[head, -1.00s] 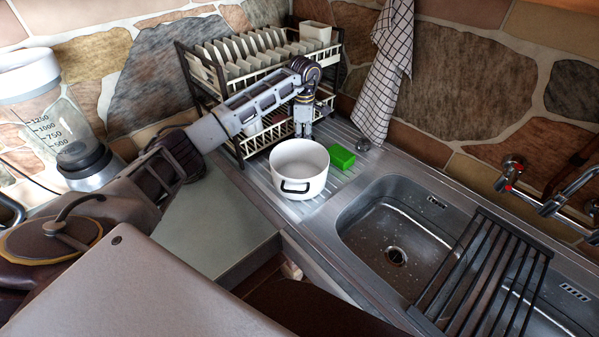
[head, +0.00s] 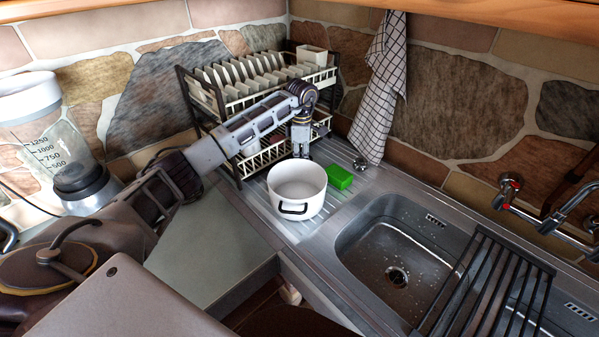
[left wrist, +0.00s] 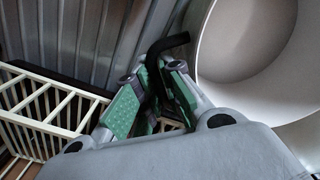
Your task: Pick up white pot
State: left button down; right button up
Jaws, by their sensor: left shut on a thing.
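The white pot (head: 297,190) stands upright on the ribbed drainboard, left of the sink. A dark handle shows on its near side. My left gripper (head: 301,150) reaches down at the pot's far rim. In the left wrist view my left gripper (left wrist: 150,95) is closed around the pot's other black handle (left wrist: 168,43). The pot's white wall and inside (left wrist: 225,75) fill the right of that view. The pot seems to rest on the drainboard. My right gripper is not in view.
A green sponge (head: 340,177) lies close right of the pot. A dish rack (head: 237,170) with plates stands behind it, close to my left arm. The sink (head: 385,245) with a dark roll-up rack (head: 490,285) is at right. A checked towel (head: 376,105) hangs behind. A blender (head: 70,165) stands at left.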

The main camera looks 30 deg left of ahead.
pick_arm(q)
jog(key=shift+r, duration=0.2)
jog(key=shift+r, duration=0.85)
notch_tip(320, 180, up, 6)
jog(key=shift+r+b, duration=0.1)
jog(key=shift+b, duration=0.3)
jog(key=shift+r, duration=0.85)
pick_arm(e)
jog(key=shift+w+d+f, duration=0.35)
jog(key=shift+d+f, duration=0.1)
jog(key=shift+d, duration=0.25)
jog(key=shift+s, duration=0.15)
